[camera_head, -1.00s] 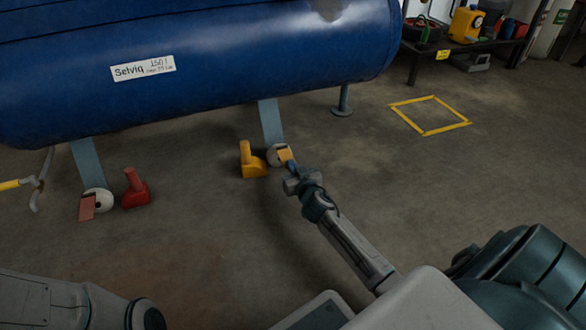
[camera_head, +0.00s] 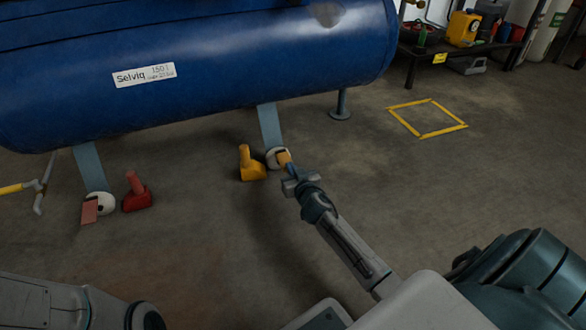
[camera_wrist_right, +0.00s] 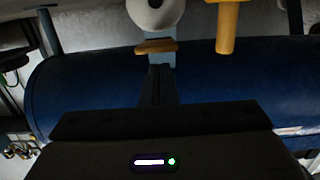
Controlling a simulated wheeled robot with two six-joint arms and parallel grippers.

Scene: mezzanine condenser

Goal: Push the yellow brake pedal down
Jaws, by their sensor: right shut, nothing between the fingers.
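The yellow brake pedal (camera_head: 283,157) sits at the white wheel (camera_head: 273,155) under the right leg of the blue tank. It also shows in the right wrist view as a small yellow plate (camera_wrist_right: 156,47) beside the wheel. My right gripper (camera_head: 290,169) is shut and empty, with its tips right at the pedal and covering part of it in the head view. In the right wrist view the closed fingers (camera_wrist_right: 159,72) point at the pedal; I cannot tell whether they touch it. My left gripper is out of view.
A yellow wheel chock (camera_head: 251,165) stands just left of the pedal. A red chock (camera_head: 137,192) and a red pedal (camera_head: 90,209) are farther left. The blue tank (camera_head: 220,65) hangs over the area. The floor to the right is clear up to a yellow square marking (camera_head: 428,133).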

